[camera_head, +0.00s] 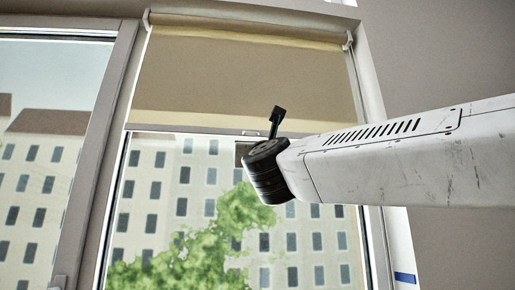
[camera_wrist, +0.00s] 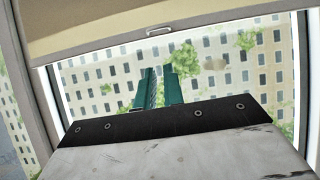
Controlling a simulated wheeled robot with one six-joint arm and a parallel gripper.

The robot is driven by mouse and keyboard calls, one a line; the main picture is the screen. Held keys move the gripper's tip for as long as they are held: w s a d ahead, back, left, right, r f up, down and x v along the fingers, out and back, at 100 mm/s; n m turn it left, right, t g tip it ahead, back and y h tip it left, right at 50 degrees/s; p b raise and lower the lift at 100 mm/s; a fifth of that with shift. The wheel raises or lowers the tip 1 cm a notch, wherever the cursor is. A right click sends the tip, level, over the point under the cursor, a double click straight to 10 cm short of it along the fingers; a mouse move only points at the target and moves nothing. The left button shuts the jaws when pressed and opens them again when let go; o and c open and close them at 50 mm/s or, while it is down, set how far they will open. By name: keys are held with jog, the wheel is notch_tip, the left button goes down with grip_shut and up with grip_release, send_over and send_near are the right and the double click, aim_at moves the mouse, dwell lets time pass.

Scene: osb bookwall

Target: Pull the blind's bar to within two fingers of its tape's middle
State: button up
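The beige blind (camera_head: 245,75) hangs over the upper part of the window. Its pale bar (camera_head: 190,129) runs along the lower edge, with a small handle (camera_head: 250,133) near the middle; the handle also shows in the wrist view (camera_wrist: 159,31). The blue tape (camera_head: 404,278) is on the white frame at the lower right, well below the bar. My gripper (camera_head: 278,112) is near the handle in the head view, its fingers partly hidden by my wrist. In the wrist view its two green fingers (camera_wrist: 158,70) stand slightly apart, empty, below the handle and not touching it.
The window frame's left post (camera_head: 112,95) and the grey wall (camera_head: 445,60) at right flank the blind. Another window (camera_head: 45,130) is at left. Below the bar is clear glass, with buildings and a green tree (camera_head: 205,245) outside.

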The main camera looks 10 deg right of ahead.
jog(key=n+g+y, duration=0.2)
jog(key=n+y, duration=1.5)
jog(key=n, duration=1.4)
send_near(251, 131)
jog(key=x, duration=0.8)
jog(key=shift+t, duration=0.4)
grip_shut()
